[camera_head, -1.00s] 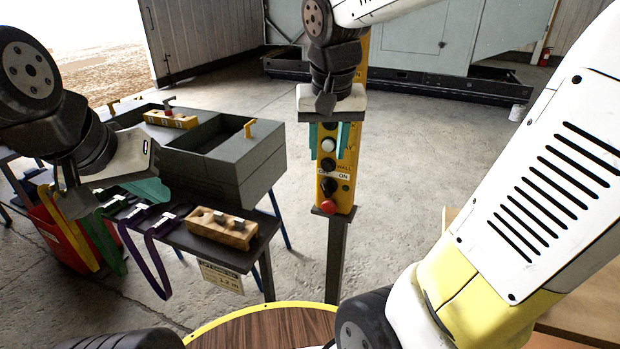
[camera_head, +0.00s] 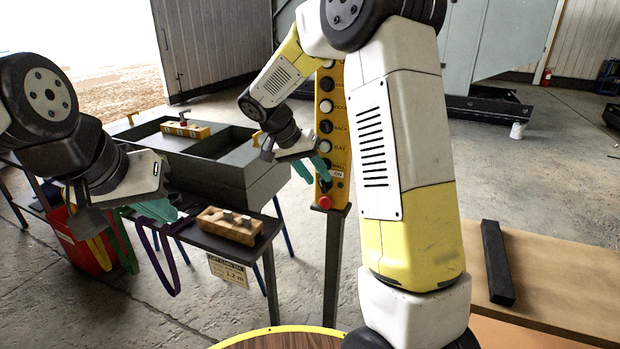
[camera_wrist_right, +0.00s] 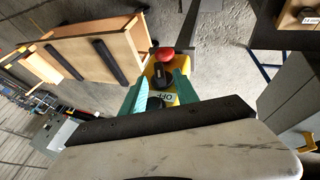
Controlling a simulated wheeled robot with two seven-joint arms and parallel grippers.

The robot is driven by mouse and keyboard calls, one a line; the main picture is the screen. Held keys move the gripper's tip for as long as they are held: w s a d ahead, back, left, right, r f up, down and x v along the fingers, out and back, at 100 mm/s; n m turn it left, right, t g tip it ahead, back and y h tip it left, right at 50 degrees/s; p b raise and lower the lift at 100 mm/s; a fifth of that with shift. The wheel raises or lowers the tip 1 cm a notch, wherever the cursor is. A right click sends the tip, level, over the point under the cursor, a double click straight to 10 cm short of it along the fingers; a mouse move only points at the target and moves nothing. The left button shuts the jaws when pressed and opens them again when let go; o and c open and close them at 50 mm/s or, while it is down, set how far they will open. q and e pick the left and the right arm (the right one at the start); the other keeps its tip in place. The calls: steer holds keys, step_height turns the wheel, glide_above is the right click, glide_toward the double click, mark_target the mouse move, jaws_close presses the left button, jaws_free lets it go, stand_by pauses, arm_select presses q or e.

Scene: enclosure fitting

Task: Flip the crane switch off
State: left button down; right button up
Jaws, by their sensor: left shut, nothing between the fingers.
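The yellow control panel (camera_head: 336,120) stands on a grey post, with a column of labelled buttons. Near its lower end is a black knob (camera_wrist_right: 161,76), with an OFF label (camera_wrist_right: 160,96) beside it and a red button (camera_wrist_right: 165,54) beyond; the red button also shows in the head view (camera_head: 325,202). I cannot read a crane label. My right gripper (camera_head: 312,170) is open at the panel's lower part. In the wrist view its teal fingers (camera_wrist_right: 156,92) are spread to either side of the panel near the knob; contact cannot be told. My left gripper (camera_head: 160,210) is shut and empty, at the left.
A red crate (camera_head: 88,243) is at the left. A wooden table (camera_head: 550,270) with a black bar (camera_head: 497,262) is at the right.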

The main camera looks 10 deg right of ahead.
mark_target(320, 180)
steer(key=shift+x, duration=1.5)
jaws_close()
steer(key=shift+w+a+h, duration=0.1)
steer(key=shift+a+h, duration=0.05)
steer(key=shift+h, duration=0.35)
steer(key=shift+g+h, duration=0.3)
steer(key=shift+g, duration=0.1)
jaws_free()
